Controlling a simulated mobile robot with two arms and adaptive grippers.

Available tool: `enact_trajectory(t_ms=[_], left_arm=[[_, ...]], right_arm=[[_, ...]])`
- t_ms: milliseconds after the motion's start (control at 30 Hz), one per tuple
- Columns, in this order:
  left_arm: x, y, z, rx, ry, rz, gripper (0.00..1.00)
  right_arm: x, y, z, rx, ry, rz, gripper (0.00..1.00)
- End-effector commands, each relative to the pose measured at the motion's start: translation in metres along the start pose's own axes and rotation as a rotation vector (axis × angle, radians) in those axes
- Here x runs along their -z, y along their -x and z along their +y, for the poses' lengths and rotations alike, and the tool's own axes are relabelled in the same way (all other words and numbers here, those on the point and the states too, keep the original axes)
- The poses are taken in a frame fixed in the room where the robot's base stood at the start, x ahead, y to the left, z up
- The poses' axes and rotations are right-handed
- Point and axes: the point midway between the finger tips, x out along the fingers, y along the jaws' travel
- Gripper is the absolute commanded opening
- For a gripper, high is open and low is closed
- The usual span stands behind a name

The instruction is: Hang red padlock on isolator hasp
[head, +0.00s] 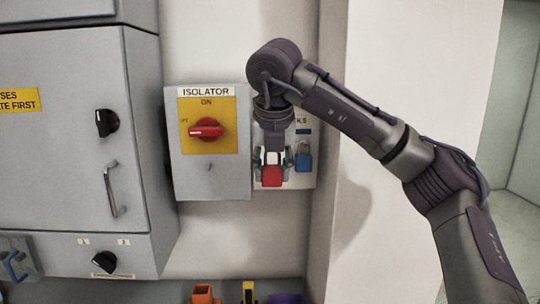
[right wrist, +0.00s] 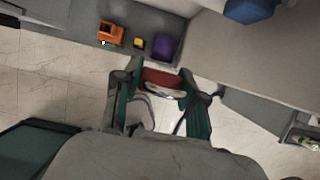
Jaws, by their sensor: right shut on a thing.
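The red padlock (head: 272,176) is held in my right gripper (head: 273,160), in front of the padlock board right of the isolator. It also shows in the right wrist view (right wrist: 163,80), between the fingertips of my right gripper (right wrist: 162,92). The grey isolator box (head: 212,175) has a yellow plate and a red rotary handle (head: 206,129) lying about level. The padlock's shackle is mostly hidden by the gripper in the head view. My left gripper is not in view.
A blue padlock (head: 304,158) hangs on the white board (head: 300,182), close to the right of my gripper. A grey cabinet (head: 60,150) with a protruding handle (head: 112,190) stands left. Orange (head: 203,294), yellow (head: 249,292) and purple (head: 284,298) items lie below.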

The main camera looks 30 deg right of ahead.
Motion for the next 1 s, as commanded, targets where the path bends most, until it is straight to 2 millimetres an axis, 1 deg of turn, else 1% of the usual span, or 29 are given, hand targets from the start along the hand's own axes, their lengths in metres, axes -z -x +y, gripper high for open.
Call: enact_trajectory(t_ms=[33, 100, 200, 300, 467, 600, 667, 733, 800, 1000], left_arm=[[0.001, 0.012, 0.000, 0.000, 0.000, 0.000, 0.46], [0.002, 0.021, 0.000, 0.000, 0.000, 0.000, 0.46], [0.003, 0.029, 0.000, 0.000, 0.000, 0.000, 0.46], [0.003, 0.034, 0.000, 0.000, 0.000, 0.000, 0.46], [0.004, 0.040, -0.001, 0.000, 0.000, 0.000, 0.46], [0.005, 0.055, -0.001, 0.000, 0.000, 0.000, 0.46], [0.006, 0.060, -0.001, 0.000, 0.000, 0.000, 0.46], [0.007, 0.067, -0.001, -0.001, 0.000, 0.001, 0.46], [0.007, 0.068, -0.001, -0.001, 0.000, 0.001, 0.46], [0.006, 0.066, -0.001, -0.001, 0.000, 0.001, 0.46]], right_arm=[[-0.015, 0.000, 0.000, 0.002, -0.004, 0.004, 0.03], [-0.032, -0.005, 0.000, 0.002, -0.004, 0.003, 0.03], [-0.050, -0.014, -0.001, 0.002, -0.001, 0.000, 0.03], [-0.061, -0.020, 0.000, 0.001, 0.000, 0.000, 0.03], [-0.072, -0.025, 0.000, 0.001, 0.000, -0.001, 0.03], [-0.095, -0.032, 0.000, 0.000, -0.002, 0.001, 0.03], [-0.104, -0.037, 0.000, 0.002, -0.002, -0.001, 0.03], [-0.101, -0.044, -0.001, 0.004, 0.003, 0.000, 0.03], [-0.099, -0.048, -0.001, 0.001, 0.002, -0.002, 0.03], [-0.097, -0.051, 0.000, 0.000, 0.000, -0.004, 0.03]])
